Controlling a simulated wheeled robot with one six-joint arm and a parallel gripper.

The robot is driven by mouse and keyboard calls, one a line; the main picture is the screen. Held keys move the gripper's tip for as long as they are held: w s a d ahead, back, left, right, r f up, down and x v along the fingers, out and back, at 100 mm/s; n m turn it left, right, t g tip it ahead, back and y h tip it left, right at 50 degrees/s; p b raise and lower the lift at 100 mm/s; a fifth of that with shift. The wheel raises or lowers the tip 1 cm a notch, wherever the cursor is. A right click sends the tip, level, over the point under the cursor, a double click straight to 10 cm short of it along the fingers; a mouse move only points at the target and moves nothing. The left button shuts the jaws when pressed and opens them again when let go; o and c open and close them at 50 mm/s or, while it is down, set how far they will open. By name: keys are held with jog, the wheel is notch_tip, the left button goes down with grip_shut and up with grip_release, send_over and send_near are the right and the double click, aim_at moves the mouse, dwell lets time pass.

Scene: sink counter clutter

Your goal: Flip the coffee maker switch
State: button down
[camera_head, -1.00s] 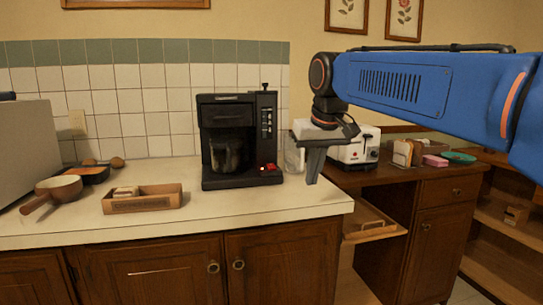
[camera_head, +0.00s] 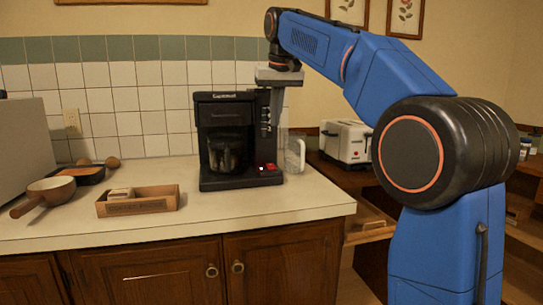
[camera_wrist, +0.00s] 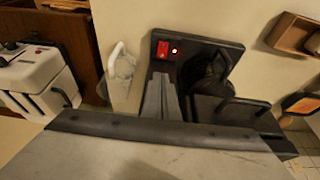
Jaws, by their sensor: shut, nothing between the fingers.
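The black coffee maker (camera_head: 226,140) stands upright on the counter against the tiled wall, with a glass carafe (camera_head: 224,153) inside it. Its red switch (camera_head: 266,167) is on the base at the front right, with a small lit spot beside it. The switch also shows in the wrist view (camera_wrist: 163,50), just above my fingertips in the picture. My gripper (camera_head: 276,122) points down at the right side of the coffee maker, above the switch. Its fingers are shut and empty (camera_wrist: 160,80). I cannot tell whether they touch the coffee maker.
A clear pitcher (camera_head: 295,154) stands close to the right of the coffee maker. A white toaster (camera_head: 346,141) is farther right. A wooden box (camera_head: 138,204) and a pan (camera_head: 50,190) lie to the left. The front counter is clear.

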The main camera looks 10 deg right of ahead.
aim_at(272, 166)
jog(key=shift+w, duration=0.1)
dwell(0.3)
jog(key=x, duration=1.3)
jog(key=shift+s+f, duration=0.2)
jog(key=shift+f, duration=0.3)
jog(key=shift+w+f, duration=0.1)
jog(key=shift+f, duration=0.25)
jog(key=shift+s, duration=0.85)
